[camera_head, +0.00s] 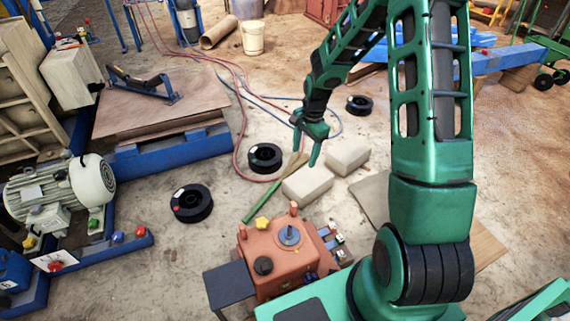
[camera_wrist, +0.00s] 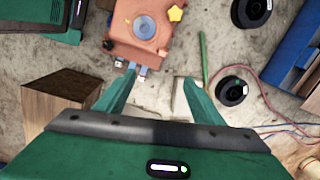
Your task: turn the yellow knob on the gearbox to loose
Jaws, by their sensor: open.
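The gearbox (camera_head: 275,262) is an orange-red box near the bottom centre of the head view. It also shows at the top of the wrist view (camera_wrist: 128,42). The yellow knob (camera_head: 262,224) is star-shaped and sits on its top, at the far left edge in the head view. In the wrist view the knob (camera_wrist: 176,13) is at the box's upper right. My gripper (camera_head: 306,145) is open and empty, beyond the gearbox and well apart from the knob. Its two green fingers (camera_wrist: 158,82) spread below the gearbox in the wrist view.
A black knob (camera_head: 263,266) and a grey round part (camera_head: 289,235) share the gearbox top. Pale blocks (camera_head: 308,184), a green-handled brush (camera_head: 263,200) and black spools (camera_head: 192,203) lie on the floor. A motor (camera_head: 62,192) stands left. Thin red and blue hoses cross the floor.

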